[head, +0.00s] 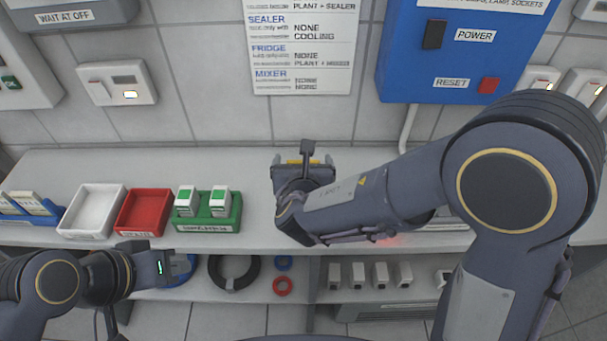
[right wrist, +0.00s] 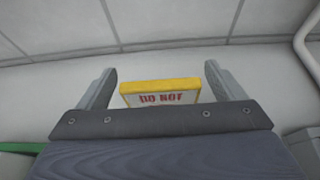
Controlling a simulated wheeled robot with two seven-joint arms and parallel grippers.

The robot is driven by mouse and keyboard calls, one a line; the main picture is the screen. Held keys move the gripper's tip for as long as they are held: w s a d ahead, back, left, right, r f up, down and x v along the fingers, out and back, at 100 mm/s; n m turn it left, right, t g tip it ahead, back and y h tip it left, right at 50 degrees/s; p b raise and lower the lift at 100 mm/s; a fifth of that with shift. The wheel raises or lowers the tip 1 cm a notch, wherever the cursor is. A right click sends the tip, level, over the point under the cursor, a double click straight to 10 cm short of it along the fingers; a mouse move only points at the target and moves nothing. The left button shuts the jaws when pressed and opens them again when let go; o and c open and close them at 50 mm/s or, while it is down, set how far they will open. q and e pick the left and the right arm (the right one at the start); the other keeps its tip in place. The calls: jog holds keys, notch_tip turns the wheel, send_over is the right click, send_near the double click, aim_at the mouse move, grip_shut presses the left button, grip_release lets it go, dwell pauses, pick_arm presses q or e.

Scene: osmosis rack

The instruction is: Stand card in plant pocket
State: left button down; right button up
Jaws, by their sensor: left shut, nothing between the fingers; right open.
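A card with a yellow top edge and red "DO NOT" lettering (right wrist: 160,94) stands on the white bench top in the right wrist view. My right gripper (right wrist: 161,76) is open, with one finger to each side of the card and a visible gap on both sides. In the head view the card's yellow edge (head: 296,162) shows at the right gripper (head: 303,158); the arm hides much around it. My left gripper (head: 165,266) is shut and empty, low at the left in front of the bench. I cannot make out the plant pocket.
On the bench stand a blue holder with cards (head: 40,211), a white tray (head: 68,220), a red tray (head: 135,230) and a green rack (head: 225,222) with two white-and-green blocks. A blue power box (head: 450,60) hangs above.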

jog(key=shift+w+f, duration=0.15)
jog(key=shift+w, duration=0.2)
jog(key=shift+c, duration=0.4)
jog(key=c, duration=1.1)
jog(key=shift+o, duration=0.2)
